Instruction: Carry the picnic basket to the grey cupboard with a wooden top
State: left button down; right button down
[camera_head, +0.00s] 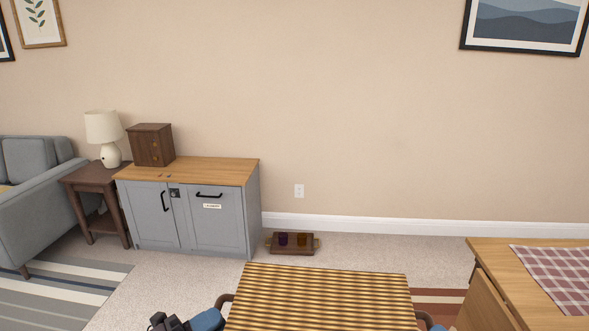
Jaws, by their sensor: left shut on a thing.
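The picnic basket (318,298) is at the bottom centre, close in front of me. Its woven top has brown and tan stripes, and brown handles stick out at its left and right sides. My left gripper (209,319) is at the left handle and shut on it. A small blue part of my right gripper (427,320) shows by the right handle; its jaws are hidden. The grey cupboard (218,230) with a wooden top (215,172) stands against the wall, ahead and to the left, apart from the basket.
A dark wooden box (151,145) stands on the cupboard's back left; the top's right part is clear. A low tray (292,250) with two small cups lies on the carpet right of it. A side table (96,178) with a lamp, a sofa (35,200) and a wooden counter (490,253) flank the floor.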

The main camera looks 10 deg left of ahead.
aim_at(219, 167)
jog(key=i+j, duration=2.55)
jog(key=j, duration=0.25)
